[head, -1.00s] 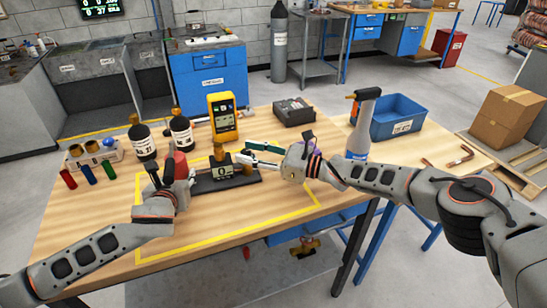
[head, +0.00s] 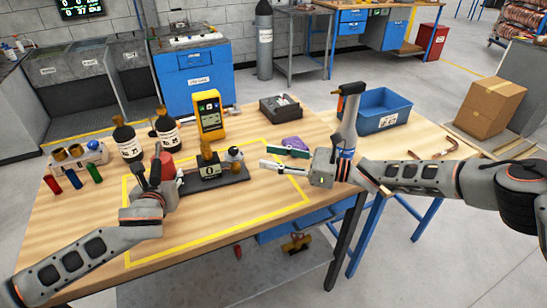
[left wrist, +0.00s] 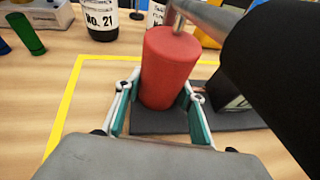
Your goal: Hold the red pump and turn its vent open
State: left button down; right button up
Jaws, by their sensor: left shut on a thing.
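The red pump (head: 168,168) stands upright at the left end of a black base (head: 215,183). My left gripper (head: 160,176) is shut around its lower body. In the left wrist view, the red cylinder (left wrist: 172,75) sits between the teal pads of my left gripper (left wrist: 158,100). On the base are a gauge reading 0 (head: 210,170), a brass fitting (head: 207,152) and, at the right end, a silver round knob (head: 235,154) over brass. Which part is the vent I cannot tell for sure. My right gripper (head: 268,157) is open and empty, just right of the knob.
Two dark bottles (head: 127,142) and a yellow meter (head: 209,115) stand behind the base. A purple cloth (head: 295,142) lies behind my right gripper. The front of the yellow-taped area is clear.

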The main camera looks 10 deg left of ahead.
pick_arm(q)
jog(key=shift+a, duration=0.1)
jog(key=c, duration=1.2)
grip_release()
